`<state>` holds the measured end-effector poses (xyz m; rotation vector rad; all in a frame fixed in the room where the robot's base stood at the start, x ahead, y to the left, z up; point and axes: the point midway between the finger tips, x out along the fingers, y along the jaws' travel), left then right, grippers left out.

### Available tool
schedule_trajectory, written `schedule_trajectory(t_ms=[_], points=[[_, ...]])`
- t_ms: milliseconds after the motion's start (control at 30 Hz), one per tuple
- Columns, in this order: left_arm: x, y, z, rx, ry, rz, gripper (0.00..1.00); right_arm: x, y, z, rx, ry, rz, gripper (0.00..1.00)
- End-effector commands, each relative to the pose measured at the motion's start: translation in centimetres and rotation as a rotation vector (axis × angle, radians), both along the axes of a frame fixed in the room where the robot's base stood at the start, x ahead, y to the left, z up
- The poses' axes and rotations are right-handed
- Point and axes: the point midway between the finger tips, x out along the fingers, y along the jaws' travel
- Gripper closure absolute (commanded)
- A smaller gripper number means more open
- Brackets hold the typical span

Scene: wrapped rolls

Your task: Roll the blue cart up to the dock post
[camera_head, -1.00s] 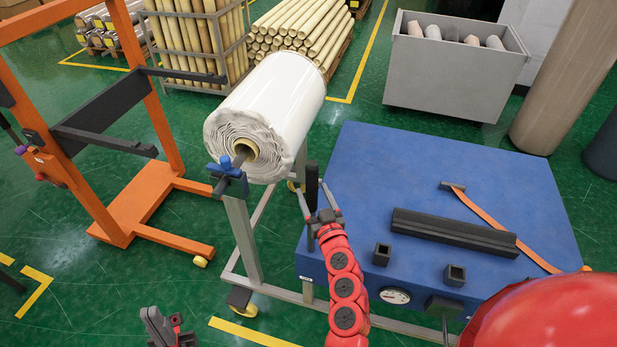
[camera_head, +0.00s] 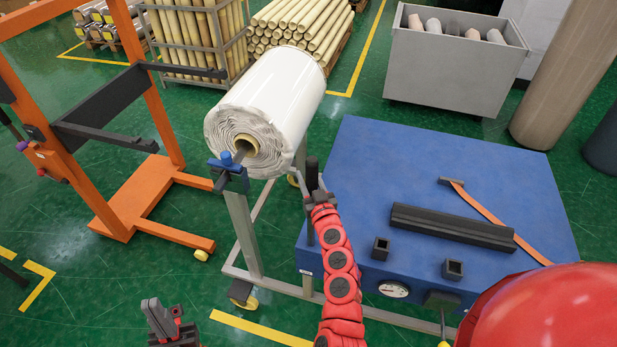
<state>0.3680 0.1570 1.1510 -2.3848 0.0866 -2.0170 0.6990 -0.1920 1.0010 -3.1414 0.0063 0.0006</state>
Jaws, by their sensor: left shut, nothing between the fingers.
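The blue cart (camera_head: 370,170) has a broad flat blue top and stands right of centre, with a grey rail (camera_head: 281,284) and yellow-wheeled casters (camera_head: 243,301) low down. A short black upright (camera_head: 312,172) stands by its left edge. My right gripper (camera_head: 316,193), on a red arm, is at this upright, its fingers drawn in close around it; the contact is partly hidden. My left gripper (camera_head: 160,318) is shut and empty at the bottom left, apart from everything. I cannot make out which thing is the dock post.
A white wrapped roll (camera_head: 270,105) lies on a grey stand with a blue clamp (camera_head: 229,168) left of the cart. An orange frame (camera_head: 150,200) with black arms stands further left. A grey bin (camera_head: 452,75) and tall brown roll (camera_head: 560,85) are behind. Green floor is open at lower left.

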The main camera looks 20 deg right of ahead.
Motion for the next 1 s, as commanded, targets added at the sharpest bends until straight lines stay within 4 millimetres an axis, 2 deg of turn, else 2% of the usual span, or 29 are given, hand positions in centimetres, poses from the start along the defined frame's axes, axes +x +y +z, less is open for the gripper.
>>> schedule_trajectory(t_ms=[33,100,133,1000], points=[[0.0,0.0,0.01,0.0,0.0,0.0,1.0,0.0,0.0,0.0,0.0,0.0,0.0,0.86],[0.0,0.0,0.0,0.0,0.0,0.0,1.0,0.0,-0.01,0.01,0.0,0.0,0.0,0.99],[-0.01,0.0,0.0,0.0,0.0,0.0,1.0,0.0,-0.01,0.01,0.0,0.0,0.0,1.0],[0.0,0.0,0.01,0.0,0.0,0.0,1.0,0.0,-0.01,0.04,0.0,-0.001,0.0,1.0]])
